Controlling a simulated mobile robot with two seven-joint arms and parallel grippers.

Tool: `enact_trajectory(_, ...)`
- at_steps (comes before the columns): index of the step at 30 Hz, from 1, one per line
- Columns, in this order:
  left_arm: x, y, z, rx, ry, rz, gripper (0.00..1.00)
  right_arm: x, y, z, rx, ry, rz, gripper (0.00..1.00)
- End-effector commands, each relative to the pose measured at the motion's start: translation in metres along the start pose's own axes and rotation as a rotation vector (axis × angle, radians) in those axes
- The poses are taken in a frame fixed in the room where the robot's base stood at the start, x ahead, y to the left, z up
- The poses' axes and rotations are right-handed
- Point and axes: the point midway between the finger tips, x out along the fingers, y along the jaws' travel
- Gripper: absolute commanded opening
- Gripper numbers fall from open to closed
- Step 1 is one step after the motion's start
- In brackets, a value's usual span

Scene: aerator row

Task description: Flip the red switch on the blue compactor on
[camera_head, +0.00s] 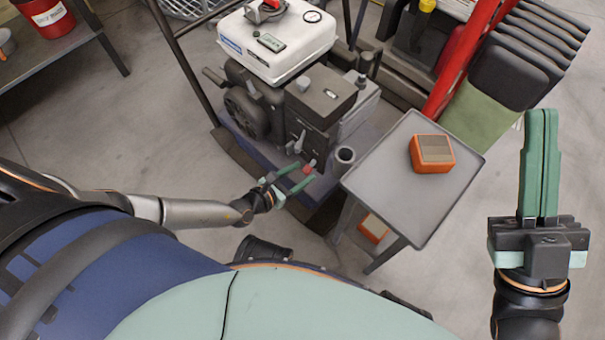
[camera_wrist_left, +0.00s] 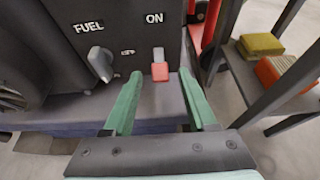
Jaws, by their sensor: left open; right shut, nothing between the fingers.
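The compactor (camera_head: 300,100) stands in the middle of the head view, with a white tank on top, a dark engine and a blue base. Its red switch (camera_wrist_left: 159,71) is on the dark front panel (camera_wrist_left: 135,40), below the word ON and right of a grey lever (camera_wrist_left: 101,64) near the word FUEL. The red switch also shows in the head view (camera_head: 309,168). My left gripper (camera_head: 297,183) is open at the panel, and in the left wrist view its fingers (camera_wrist_left: 160,92) point at the panel on either side of the switch, apart from it. My right gripper (camera_head: 541,115) is shut and empty, far right.
A grey side table (camera_head: 375,183) with an orange sander-like block (camera_head: 432,153) stands right of the compactor. A red post (camera_head: 465,65) and several dark panels are behind it. A shelf with a red bucket (camera_head: 47,17) is at upper left. Floor at left is clear.

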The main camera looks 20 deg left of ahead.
Motion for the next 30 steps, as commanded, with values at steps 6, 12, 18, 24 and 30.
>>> enact_trajectory(6,0.0113,0.0000,0.0000,-0.001,0.001,0.000,0.57,-0.0032,-0.0024,0.0038,-0.004,-0.003,-0.003,0.00)
enact_trajectory(12,0.0112,-0.0001,0.0005,-0.001,0.001,0.000,0.57,-0.0029,-0.0024,0.0036,-0.003,-0.004,-0.003,0.00)
enact_trajectory(18,0.0110,-0.0002,0.0005,-0.001,0.000,0.000,0.37,-0.0029,-0.0026,0.0036,-0.002,-0.004,-0.002,0.00)
enact_trajectory(24,0.0109,-0.0002,0.0004,-0.001,0.000,0.000,0.15,-0.0029,-0.0026,0.0036,-0.001,-0.004,-0.002,0.00)
enact_trajectory(30,0.0108,-0.0002,0.0003,-0.001,0.000,0.000,0.00,-0.0029,-0.0025,0.0035,0.000,-0.004,-0.001,0.00)
